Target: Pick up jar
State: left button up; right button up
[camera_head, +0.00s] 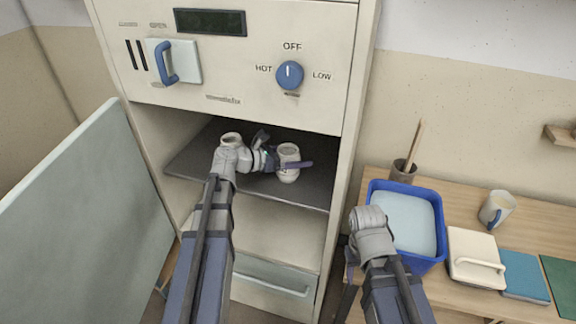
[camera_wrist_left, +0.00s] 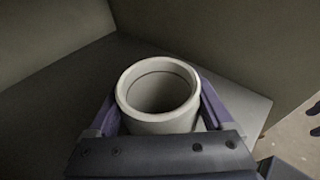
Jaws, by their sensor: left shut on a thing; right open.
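The jar (camera_head: 288,173) is a small, pale, round pot with an open mouth, upright in the kiln-like cabinet's dark-floored compartment. My left gripper (camera_head: 291,163) reaches in from the left and is shut on it, with purple fingers on either side. In the left wrist view the jar (camera_wrist_left: 157,95) sits between the fingers, its mouth facing the camera and its lower part hidden by the gripper. I cannot tell whether its base touches the shelf. My right gripper's purple fingertips (camera_wrist_left: 315,120) show apart at the right edge of the left wrist view; it is empty.
The shelf (camera_head: 195,160) has walls on both sides and a control panel (camera_head: 225,50) above. An open door (camera_head: 85,205) stands at left. The right table holds a blue tub (camera_head: 430,262), a mug (camera_head: 497,208), a brush pot (camera_head: 403,172) and a lidded white box (camera_head: 470,245).

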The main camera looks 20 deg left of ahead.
pick_arm(q)
jog(key=c, duration=0.8)
jog(key=shift+r, duration=0.1)
jog(key=shift+r+p, duration=0.5)
jog(key=shift+p, duration=0.1)
notch_tip(320, 180, up, 3)
jog(key=p, duration=0.2)
jog(key=shift+f+p, duration=0.15)
jog(key=shift+p, duration=0.25)
jog(key=s+a, duration=1.2)
jog(key=a, duration=0.1)
jog(key=shift+s, duration=0.15)
